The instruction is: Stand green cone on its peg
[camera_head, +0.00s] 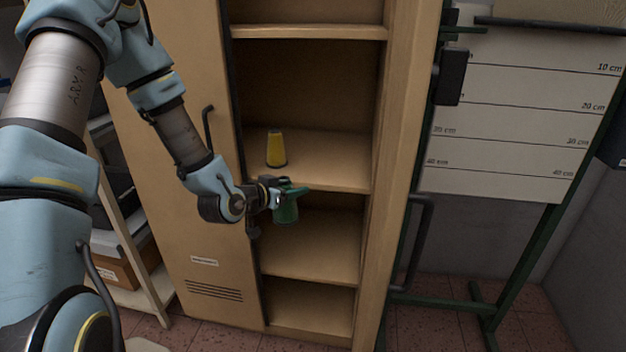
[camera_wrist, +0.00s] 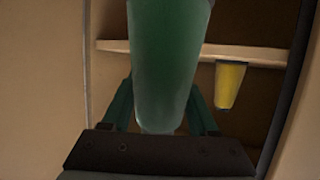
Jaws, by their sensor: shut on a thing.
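The green cone (camera_head: 286,210) is held in my gripper (camera_head: 290,192) in front of the open cabinet, near the level of a middle shelf. In the head view its wider end points down. In the wrist view the green cone (camera_wrist: 168,60) fills the middle of the picture, between the green fingers of my gripper (camera_wrist: 165,115). A yellow cone (camera_head: 276,148) stands on the middle shelf behind and above my gripper, and it also shows in the wrist view (camera_wrist: 230,86). I cannot make out any peg in either view.
The cabinet has several shelves; the lower shelf (camera_head: 315,250) looks empty. The cabinet door (camera_head: 200,200) with a dark handle is to the left of the opening. A white board with height marks (camera_head: 510,120) stands on a green frame at the right.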

